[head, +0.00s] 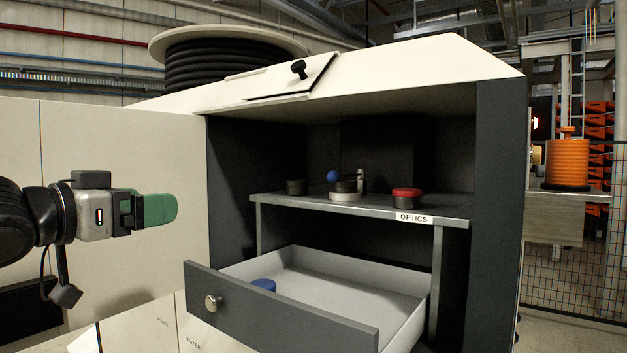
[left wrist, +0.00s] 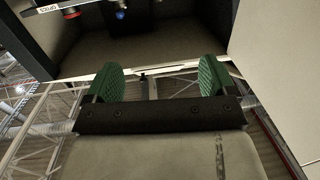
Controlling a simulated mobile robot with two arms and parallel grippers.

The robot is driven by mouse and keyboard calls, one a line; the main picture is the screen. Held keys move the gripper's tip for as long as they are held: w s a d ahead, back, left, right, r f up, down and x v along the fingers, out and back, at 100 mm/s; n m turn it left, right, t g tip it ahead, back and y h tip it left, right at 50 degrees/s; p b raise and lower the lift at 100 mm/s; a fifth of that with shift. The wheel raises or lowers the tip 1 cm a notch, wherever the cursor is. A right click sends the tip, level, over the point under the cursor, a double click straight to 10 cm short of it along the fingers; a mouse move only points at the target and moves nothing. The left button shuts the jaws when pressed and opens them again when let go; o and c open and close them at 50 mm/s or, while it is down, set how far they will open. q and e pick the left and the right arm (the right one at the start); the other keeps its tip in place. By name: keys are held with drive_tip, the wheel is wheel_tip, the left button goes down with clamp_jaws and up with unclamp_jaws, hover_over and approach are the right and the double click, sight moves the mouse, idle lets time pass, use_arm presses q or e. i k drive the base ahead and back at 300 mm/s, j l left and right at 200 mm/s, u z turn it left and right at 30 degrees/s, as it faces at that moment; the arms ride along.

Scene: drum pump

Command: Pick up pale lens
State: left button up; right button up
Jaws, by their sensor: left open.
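A pale, white-rimmed round piece (head: 344,197), which looks like the pale lens, lies on the shelf labelled OPTICS (head: 375,207) in the open cabinet. My left gripper (head: 160,208) has green fingers and is at the left, outside the cabinet and well apart from the shelf. The left wrist view shows its two fingers (left wrist: 159,82) spread with nothing between them. The blue ball shows at the top of that view (left wrist: 120,14); the pale piece is hard to make out there. My right gripper is not in view.
A black round piece (head: 296,187) and a red-topped one (head: 407,194) stand on either side on the shelf. Below, a drawer (head: 280,314) is pulled out, with a blue disc (head: 263,285) inside. The cabinet's pale panel (head: 150,150) stands behind my left gripper.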

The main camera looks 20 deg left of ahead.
sight(293, 187)
drive_tip(key=i+l, duration=0.1)
drive_tip(key=i, duration=0.8)
